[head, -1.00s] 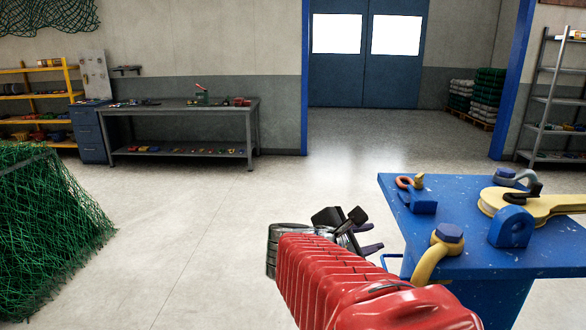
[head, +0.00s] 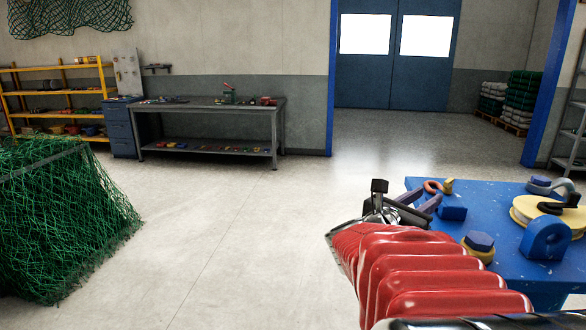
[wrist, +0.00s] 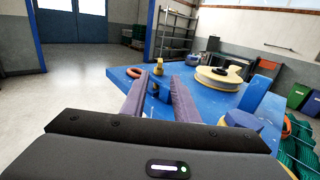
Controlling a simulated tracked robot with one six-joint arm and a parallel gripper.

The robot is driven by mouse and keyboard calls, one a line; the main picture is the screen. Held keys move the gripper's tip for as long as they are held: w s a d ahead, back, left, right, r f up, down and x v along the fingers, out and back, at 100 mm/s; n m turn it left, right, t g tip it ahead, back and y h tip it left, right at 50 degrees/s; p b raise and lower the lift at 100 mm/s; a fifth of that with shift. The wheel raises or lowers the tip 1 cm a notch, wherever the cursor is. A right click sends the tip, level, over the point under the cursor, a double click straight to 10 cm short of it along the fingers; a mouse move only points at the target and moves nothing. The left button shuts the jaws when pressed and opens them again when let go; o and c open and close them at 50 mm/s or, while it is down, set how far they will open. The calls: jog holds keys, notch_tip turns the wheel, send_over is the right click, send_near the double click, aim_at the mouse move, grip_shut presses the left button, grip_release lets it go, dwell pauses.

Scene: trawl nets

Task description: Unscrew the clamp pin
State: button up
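Several clamp-like fittings sit on a blue table (head: 500,212); I cannot tell for sure which pin is the clamp pin. An orange ring (head: 433,187) with a yellow pin (head: 448,185) stands by a small blue block (head: 453,209) near the left edge. A blue hex head (head: 479,241) sits on a yellow fitting at the front. My gripper (head: 424,202) is at the table's left edge, fingers apart and empty. In the wrist view, the yellow pin (wrist: 158,67) shows just beyond the fingertips (wrist: 160,82), with the orange ring (wrist: 134,72) to its left.
A yellow-and-black pulley (head: 535,212) and an upright blue lug (head: 546,240) stand to the right on the table. A green net pile (head: 60,215) is at the left, a workbench (head: 210,105) at the back. The floor between is clear.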

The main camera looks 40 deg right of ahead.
aim_at(446, 184)
jog(key=d, duration=0.9)
jog(key=w+d, duration=0.1)
jog(key=d, duration=0.3)
jog(key=shift+d, duration=0.4)
jog(key=shift+c, duration=0.7)
grip_shut()
